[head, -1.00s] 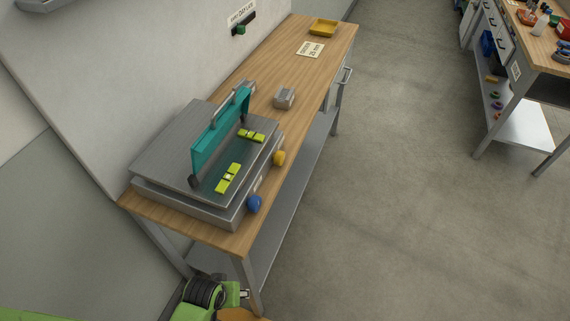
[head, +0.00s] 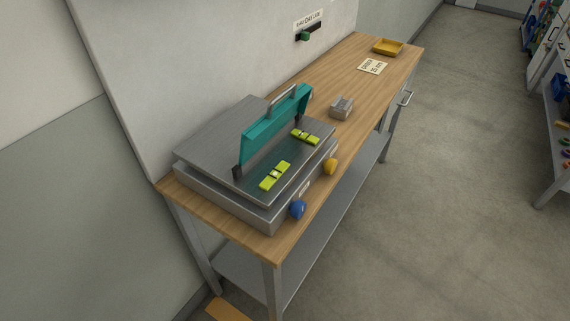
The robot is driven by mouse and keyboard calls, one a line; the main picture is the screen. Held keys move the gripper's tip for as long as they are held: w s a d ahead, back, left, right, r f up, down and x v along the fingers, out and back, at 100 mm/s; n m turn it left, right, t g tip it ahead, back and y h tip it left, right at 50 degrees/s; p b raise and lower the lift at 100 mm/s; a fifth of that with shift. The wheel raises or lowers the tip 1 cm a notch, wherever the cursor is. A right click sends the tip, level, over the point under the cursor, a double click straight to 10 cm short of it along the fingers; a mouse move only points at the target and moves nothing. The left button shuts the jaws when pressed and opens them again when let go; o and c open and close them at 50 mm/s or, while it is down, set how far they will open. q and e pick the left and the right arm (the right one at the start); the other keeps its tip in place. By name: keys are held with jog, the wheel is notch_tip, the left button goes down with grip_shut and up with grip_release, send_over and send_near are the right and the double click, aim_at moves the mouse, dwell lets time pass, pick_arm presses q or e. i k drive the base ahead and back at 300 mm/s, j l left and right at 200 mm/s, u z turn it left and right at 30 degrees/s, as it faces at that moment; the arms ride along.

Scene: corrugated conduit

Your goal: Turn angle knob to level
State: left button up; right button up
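A grey metal machine (head: 222,125) sits on the near end of the wooden bench, with a tilted teal guard (head: 272,125) and handle above its top plate. A blue knob (head: 298,209) and a yellow knob (head: 330,167) stick out from its right-hand side. I cannot tell which is the angle knob, and the label between them is too small to read. A lime green bar (head: 275,175) and a second lime green bar (head: 305,137), each with a pale middle, lie on the plate. Neither of my grippers is in view.
The wooden bench (head: 345,92) carries a small grey block (head: 341,108), a printed card (head: 372,66) and a yellow tray (head: 388,46). A wall stands close behind it. Open floor (head: 450,190) lies to the right, with shelving (head: 553,120) at the right edge.

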aim_at(330, 165)
jog(key=i+l+u, duration=0.1)
jog(key=l+u, duration=0.15)
jog(key=u, duration=0.2)
jog(key=l+u, duration=0.3)
jog(key=u, duration=0.15)
jog(key=l+u, duration=0.35)
jog(key=u, duration=0.15)
jog(key=l+u, duration=0.65)
jog(key=u, duration=0.25)
jog(key=k+j, duration=0.05)
